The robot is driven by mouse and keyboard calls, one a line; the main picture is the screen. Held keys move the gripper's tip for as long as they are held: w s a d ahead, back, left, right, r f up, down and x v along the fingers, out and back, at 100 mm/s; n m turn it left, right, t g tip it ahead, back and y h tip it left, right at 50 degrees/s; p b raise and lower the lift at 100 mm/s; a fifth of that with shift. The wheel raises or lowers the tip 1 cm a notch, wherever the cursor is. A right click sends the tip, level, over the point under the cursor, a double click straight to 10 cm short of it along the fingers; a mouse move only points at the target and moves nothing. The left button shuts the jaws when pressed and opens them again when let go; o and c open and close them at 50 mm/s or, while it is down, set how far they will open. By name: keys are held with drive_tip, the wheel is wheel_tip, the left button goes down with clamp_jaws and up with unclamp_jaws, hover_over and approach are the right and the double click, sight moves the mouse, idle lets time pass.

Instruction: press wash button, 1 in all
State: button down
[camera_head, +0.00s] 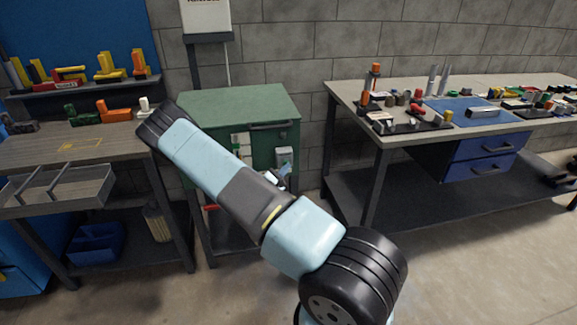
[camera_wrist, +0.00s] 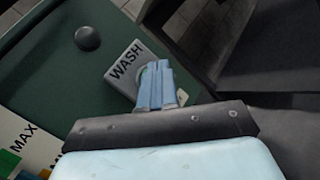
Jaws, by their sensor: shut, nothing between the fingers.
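The green washer cabinet (camera_head: 225,107) stands left of the middle in the head view. A grey box marked WASH (camera_wrist: 123,66) sits on its green front panel in the wrist view; in the head view a grey box (camera_head: 284,157) shows at the panel's right. My gripper (camera_wrist: 162,66) is shut and empty, its blue fingers over the box's right part, beside the word WASH. The button face is mostly hidden behind the fingers; a pale rounded edge shows at their left. I cannot tell whether the fingertips touch it. In the head view the gripper (camera_head: 283,178) is largely hidden by my arm.
A dark round knob (camera_wrist: 87,38) sits left of the WASH box, and a MAX label (camera_wrist: 22,138) is lower left. A bench with a tray (camera_head: 60,185) stands left of the cabinet. A workbench (camera_head: 400,137) with tools and parts stands right. Floor at lower right is clear.

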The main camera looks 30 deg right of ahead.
drive_tip(key=shift+w, duration=0.25)
drive_tip(key=shift+s, duration=0.1)
idle(0.5)
drive_tip(key=shift+s+a, duration=0.2)
drive_tip(key=shift+s, duration=0.65)
drive_tip(key=shift+s+a, duration=0.25)
drive_tip(key=shift+s, duration=0.55)
drive_tip(key=shift+s+a, duration=0.2)
drive_tip(key=shift+s, duration=0.6)
drive_tip(key=shift+s+a, duration=0.25)
drive_tip(key=shift+s, duration=0.55)
